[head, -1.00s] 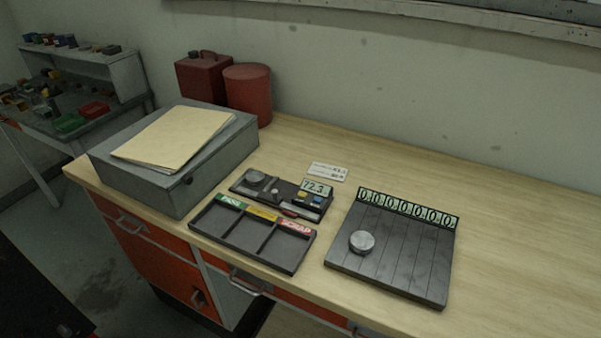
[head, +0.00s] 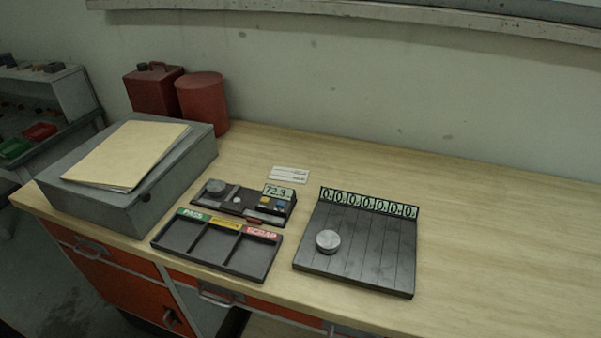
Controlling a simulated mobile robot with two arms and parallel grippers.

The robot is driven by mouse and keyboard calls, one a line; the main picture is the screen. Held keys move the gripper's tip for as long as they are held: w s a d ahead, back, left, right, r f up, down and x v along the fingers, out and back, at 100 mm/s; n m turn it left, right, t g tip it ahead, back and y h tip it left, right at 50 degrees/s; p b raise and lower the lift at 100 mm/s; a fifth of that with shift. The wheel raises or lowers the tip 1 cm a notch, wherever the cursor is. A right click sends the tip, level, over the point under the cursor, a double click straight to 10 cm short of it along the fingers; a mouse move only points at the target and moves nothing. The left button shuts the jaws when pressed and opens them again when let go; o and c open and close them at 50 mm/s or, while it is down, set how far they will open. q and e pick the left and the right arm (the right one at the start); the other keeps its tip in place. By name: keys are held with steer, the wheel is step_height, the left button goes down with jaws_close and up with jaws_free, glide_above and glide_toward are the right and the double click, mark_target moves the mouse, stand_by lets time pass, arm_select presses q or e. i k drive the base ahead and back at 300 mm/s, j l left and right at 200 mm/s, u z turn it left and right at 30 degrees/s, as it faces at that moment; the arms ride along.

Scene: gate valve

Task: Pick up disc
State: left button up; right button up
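A round silver-grey disc (head: 328,241) lies on the dark grooved board (head: 375,261), towards its front left. A row of number plates stands along the board's back edge. Neither of my grippers shows in the head view.
Left of the board is a dark three-compartment tray (head: 219,253) with green, yellow and red labels; its compartments look empty. Behind it sits a dark gauge device (head: 243,203) reading about 72.3. A grey box (head: 130,190) with a folder (head: 127,153) fills the left end. The bench's right side is clear.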

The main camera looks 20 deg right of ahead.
mark_target(215, 189)
steer(key=l+z, duration=0.5)
steer(key=l, duration=0.9)
steer(key=i+l, duration=0.05)
